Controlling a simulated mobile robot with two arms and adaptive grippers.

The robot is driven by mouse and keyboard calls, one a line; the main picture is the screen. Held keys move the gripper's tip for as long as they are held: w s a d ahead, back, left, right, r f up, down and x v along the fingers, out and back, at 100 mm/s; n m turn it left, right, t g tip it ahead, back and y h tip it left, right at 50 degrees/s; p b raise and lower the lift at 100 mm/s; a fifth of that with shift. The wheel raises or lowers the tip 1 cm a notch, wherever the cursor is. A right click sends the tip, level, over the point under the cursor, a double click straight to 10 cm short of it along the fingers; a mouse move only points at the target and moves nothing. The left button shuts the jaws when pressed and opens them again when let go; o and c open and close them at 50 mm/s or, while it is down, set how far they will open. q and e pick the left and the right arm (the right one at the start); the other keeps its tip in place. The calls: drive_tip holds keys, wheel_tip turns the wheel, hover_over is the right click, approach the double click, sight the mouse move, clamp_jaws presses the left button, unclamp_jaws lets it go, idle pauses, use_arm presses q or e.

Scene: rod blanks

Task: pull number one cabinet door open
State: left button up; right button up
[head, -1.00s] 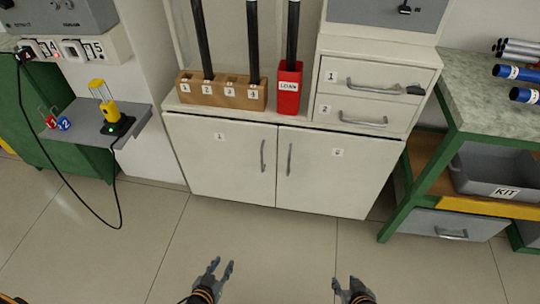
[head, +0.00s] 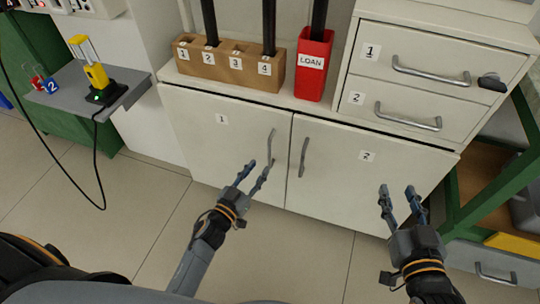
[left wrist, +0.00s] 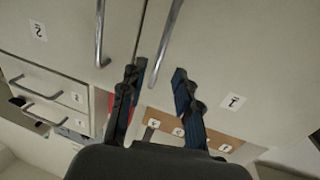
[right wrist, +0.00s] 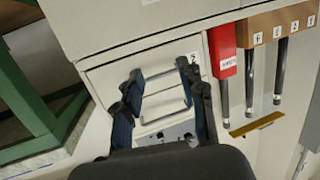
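The number one cabinet door (head: 215,145) is the left white door under the worktop, labelled 1, and it looks shut. Its upright grey handle (head: 272,145) is near its right edge. My left gripper (head: 260,165) is open and empty at the handle's lower end. In the left wrist view the handle (left wrist: 166,40) runs down between the spread fingers (left wrist: 156,75); I cannot tell whether they reach around it. My right gripper (head: 397,189) is open and empty before the number two door (head: 340,190). It also shows open in the right wrist view (right wrist: 160,72).
Above the doors are a wooden rod holder (head: 228,66), a red LOAN bin (head: 313,65) and two drawers (head: 440,80). A small grey shelf (head: 60,98) with a yellow device (head: 90,70) is at left. A green-framed bench (head: 480,165) is at right. The floor before the doors is clear.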

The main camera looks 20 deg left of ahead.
sight(269, 156)
use_arm(q)
drive_tip(key=shift+b+x, duration=0.75)
drive_tip(key=shift+x, duration=3.1)
use_arm(e)
wheel_tip(269, 156, up, 8)
drive_tip(key=a+t+y, duration=0.1)
drive_tip(key=t, duration=0.4)
drive_tip(key=shift+y, duration=0.3)
drive_tip(key=shift+w+a, duration=0.1)
use_arm(q)
clamp_jaws()
